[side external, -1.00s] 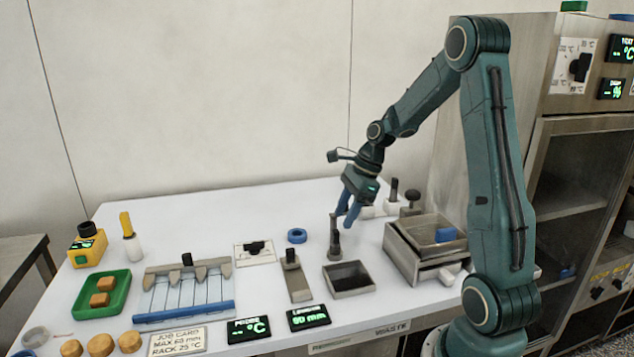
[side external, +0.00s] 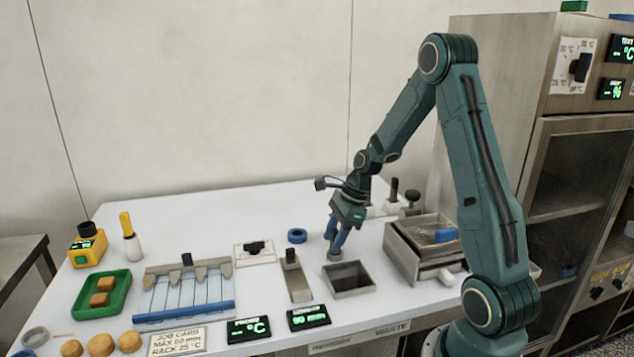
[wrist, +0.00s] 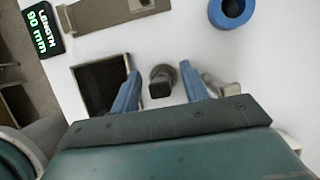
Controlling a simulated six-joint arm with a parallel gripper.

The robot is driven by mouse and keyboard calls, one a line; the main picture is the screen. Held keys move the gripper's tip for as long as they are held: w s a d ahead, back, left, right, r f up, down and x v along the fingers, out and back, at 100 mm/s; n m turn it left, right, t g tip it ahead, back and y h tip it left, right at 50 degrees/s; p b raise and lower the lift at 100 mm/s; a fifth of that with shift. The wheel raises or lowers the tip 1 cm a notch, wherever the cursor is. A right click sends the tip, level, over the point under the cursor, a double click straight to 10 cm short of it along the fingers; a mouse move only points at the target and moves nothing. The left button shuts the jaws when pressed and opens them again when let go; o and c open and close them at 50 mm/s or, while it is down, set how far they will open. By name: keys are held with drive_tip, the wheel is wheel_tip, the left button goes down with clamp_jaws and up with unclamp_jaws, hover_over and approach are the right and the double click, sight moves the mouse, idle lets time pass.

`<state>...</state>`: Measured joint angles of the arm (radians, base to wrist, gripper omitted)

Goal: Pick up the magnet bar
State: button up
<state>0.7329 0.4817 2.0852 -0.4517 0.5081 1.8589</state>
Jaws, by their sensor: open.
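A grey upright post with a dark square top and a round base, which I take to be the magnet bar (wrist: 160,87), stands on the white table. In the side view only its low base (side external: 335,256) shows clearly, just behind an open square bin (side external: 348,279); my fingers hide the rest. My gripper (wrist: 160,72) is open, pointing down, with one blue finger on each side of the post. It also shows low over the post in the side view (side external: 336,243). Whether the fingers touch the post cannot be told.
A blue ring (side external: 297,236) lies behind and left of the post. A slim grey block with a black knob (side external: 296,278) stands left of the bin. Stacked metal trays (side external: 405,262) are to the right.

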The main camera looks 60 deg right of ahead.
sight(332, 242)
drive_tip(key=shift+w+a+f, duration=0.15)
drive_tip(key=shift+f, duration=0.25)
clamp_jaws()
drive_tip(key=shift+r, duration=0.1)
drive_tip(key=shift+r, duration=4.95)
drive_tip(key=shift+w, duration=0.15)
drive_tip(key=w+d, duration=0.2)
drive_tip(key=w, duration=1)
drive_tip(key=shift+w+r, duration=0.15)
drive_tip(key=shift+w, duration=0.1)
drive_tip(key=shift+d, duration=0.1)
